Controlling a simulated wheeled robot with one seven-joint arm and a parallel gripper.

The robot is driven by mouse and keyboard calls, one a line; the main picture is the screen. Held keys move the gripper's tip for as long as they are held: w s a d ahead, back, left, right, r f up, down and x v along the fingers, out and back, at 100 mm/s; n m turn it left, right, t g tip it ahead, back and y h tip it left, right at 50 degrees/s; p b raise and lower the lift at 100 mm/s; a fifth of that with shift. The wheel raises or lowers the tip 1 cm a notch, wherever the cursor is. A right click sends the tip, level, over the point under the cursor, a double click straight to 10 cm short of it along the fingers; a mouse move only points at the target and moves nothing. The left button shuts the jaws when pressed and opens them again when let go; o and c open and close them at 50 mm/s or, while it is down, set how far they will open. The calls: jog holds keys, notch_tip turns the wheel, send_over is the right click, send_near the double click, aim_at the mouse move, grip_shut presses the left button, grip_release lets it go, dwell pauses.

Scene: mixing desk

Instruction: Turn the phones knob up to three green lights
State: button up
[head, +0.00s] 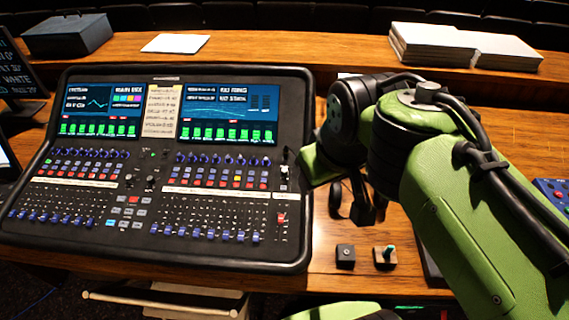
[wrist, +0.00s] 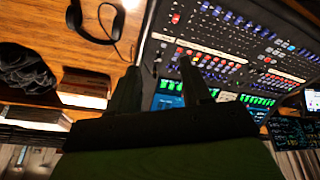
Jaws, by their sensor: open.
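The mixing desk (head: 300,235) is a black console with two lit screens, rows of coloured buttons, small knobs and blue faders. A narrow strip with a small knob (head: 285,156) runs down its right side, but I cannot read whether it is marked phones. I cannot make out three green lights beside it. My gripper (wrist: 158,68) is open and empty in the wrist view, its two dark fingers apart over the desk's edge by the screens. In the head view my green hand is by the desk's upper right edge; its fingers are hard to make out.
Black headphones (wrist: 96,22) lie on the wood right of the desk. Paper stacks (head: 432,45) lie on the ledge behind.

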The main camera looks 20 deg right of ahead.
jog(key=w+n+g+p, duration=0.2)
jog(key=w+n, duration=0.1)
jog(key=w, duration=1.1)
jog(key=n+g+p, duration=0.2)
send_near(284, 169)
jog(key=shift+n, duration=0.3)
notch_tip(284, 169, down, 9)
jog(key=shift+w+r+b, duration=0.1)
jog(key=shift+r+b, duration=0.05)
jog(key=shift+b, duration=0.8)
grip_shut()
